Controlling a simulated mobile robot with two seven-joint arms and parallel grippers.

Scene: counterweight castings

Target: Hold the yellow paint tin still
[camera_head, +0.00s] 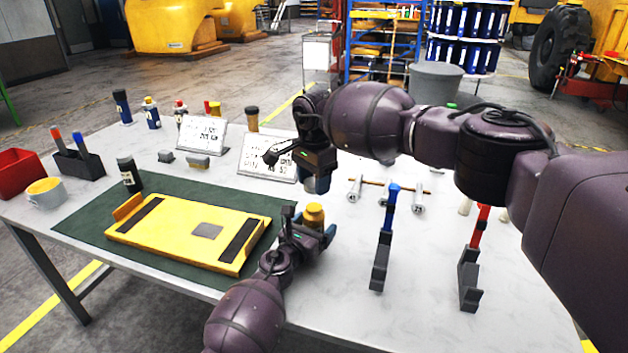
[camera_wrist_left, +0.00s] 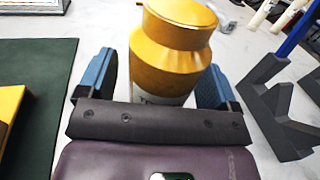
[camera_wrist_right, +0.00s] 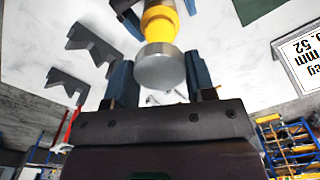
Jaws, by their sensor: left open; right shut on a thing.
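The yellow paint tin (camera_head: 314,216) stands on the table beside the right end of the green mat. My left gripper (camera_head: 311,230) is open, with a finger on either side of the tin; in the left wrist view the tin (camera_wrist_left: 178,50) shows a yellow top, a pale label and small gaps to the fingers. My right gripper (camera_head: 316,180) is above the tin, shut on a grey round-ended thing (camera_wrist_right: 160,66), mostly hidden in the head view. In the right wrist view the tin's yellow body (camera_wrist_right: 160,20) shows beyond that thing.
A yellow plate (camera_head: 185,232) lies on the green mat (camera_head: 80,222), left of the tin. Blue-handled (camera_head: 387,230) and red-handled (camera_head: 475,250) tools stand to the right. White cards (camera_head: 268,157), bottles and a cup (camera_head: 45,192) stand further back and left.

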